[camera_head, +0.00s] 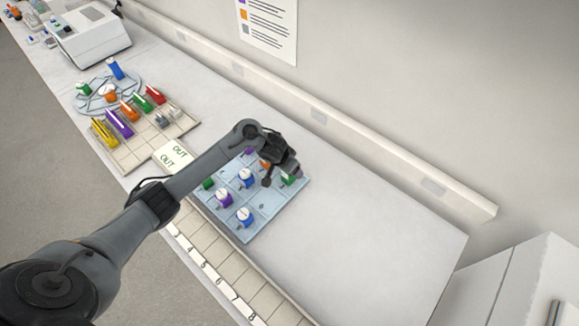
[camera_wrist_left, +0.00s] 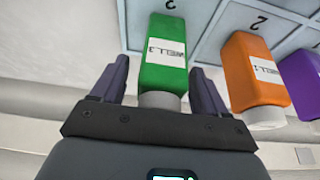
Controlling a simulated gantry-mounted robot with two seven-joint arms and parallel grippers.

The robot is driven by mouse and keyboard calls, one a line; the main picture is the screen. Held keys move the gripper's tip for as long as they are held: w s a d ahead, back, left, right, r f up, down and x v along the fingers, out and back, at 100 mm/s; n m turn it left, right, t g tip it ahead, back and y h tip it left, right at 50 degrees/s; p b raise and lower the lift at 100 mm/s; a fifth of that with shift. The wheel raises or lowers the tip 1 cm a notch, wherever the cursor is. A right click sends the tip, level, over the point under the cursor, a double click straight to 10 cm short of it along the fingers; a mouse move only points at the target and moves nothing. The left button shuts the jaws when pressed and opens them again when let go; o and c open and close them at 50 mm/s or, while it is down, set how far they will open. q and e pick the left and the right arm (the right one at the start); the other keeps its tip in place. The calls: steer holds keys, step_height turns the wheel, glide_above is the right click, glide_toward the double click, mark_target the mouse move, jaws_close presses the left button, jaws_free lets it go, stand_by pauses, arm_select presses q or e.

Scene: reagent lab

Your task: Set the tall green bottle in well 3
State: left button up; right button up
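A green bottle (camera_head: 288,180) with a white cap stands at the right corner of the blue compartment tray (camera_head: 262,212). My left gripper (camera_head: 282,176) is over that corner, its fingers on either side of the bottle. In the left wrist view the green bottle (camera_wrist_left: 163,65), with a white "WELL" label, lies between the open fingers (camera_wrist_left: 158,75). Gaps show on both sides of it. Another green bottle (camera_head: 208,183) stands at the tray's left side, partly hidden by my arm. The numbered well strip (camera_head: 219,268) runs along the front edge. My right gripper is out of view.
An orange bottle (camera_wrist_left: 255,80) stands beside the green one, with a purple bottle (camera_wrist_left: 302,78) beyond it. Blue bottles (camera_head: 245,216) and a purple bottle (camera_head: 224,198) share the tray. An OUT card (camera_head: 172,156) and rack (camera_head: 140,150) are left. The bench right is clear.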

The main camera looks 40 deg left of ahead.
arm_select(q)
steer(key=shift+r, duration=0.1)
steer(key=shift+r, duration=0.3)
steer(key=p+v, duration=0.5)
steer(key=v, duration=0.6)
steer(key=s+d+f+m+t, duration=0.1)
steer(key=s+d+f+m, duration=0.1)
steer(key=s+d, duration=0.35)
steer(key=s+d+f+m+t, duration=0.1)
steer(key=s+d+f, duration=0.15)
steer(key=d, duration=0.65)
steer(key=s+r+n+g, duration=0.1)
steer(key=s+r+g, duration=0.1)
steer(key=s, duration=1.6)
steer(key=shift+a+r+g, duration=0.2)
steer(key=shift+r+g, duration=0.2)
steer(key=shift+r, duration=0.2)
